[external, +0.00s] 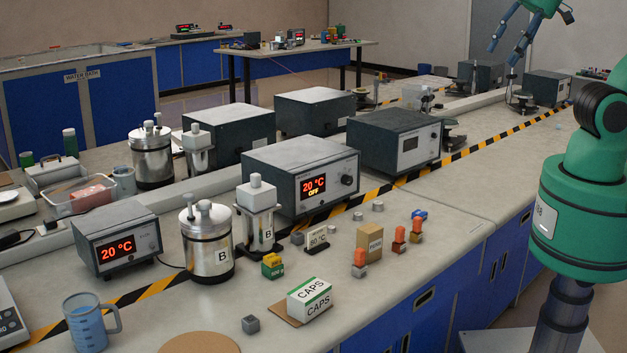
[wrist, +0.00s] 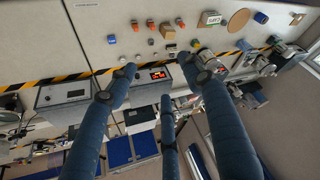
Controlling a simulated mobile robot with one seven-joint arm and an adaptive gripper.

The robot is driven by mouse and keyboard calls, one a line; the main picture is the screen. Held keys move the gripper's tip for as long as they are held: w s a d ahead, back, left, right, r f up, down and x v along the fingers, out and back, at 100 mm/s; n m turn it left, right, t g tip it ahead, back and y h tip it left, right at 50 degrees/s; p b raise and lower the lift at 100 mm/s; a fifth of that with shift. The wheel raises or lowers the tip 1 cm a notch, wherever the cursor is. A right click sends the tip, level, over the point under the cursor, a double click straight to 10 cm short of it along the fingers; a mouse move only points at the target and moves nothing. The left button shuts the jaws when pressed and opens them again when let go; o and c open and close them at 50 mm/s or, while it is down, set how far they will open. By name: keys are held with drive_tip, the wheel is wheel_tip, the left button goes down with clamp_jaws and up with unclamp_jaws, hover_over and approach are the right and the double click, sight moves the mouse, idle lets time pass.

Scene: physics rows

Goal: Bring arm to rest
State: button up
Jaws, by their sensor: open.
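My green arm (external: 590,180) stands at the right of the external view, raised above the bench. My gripper (external: 518,42) is at the top right there, its blue fingers spread apart with nothing between them. The upper part of the arm between them is cut off by the frame edge. In the wrist view my gripper (wrist: 166,64) shows long blue fingers, open and empty, over a view of the bench and floor. The fingers hide parts of the devices behind them.
The bench (external: 430,240) holds several grey devices, including a 20 °C unit (external: 300,172), metal vessels (external: 207,245), a CAPS box (external: 310,298) and a blue jug (external: 87,322). Small blocks stand near its front edge. Bare bench top lies at the right front.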

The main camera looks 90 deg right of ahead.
wheel_tip(320, 180, down, 6)
drive_tip(key=b, duration=0.5)
drive_tip(key=shift+f, duration=0.15)
wheel_tip(320, 180, down, 12)
drive_tip(key=b, duration=1.2)
idle(5.3)
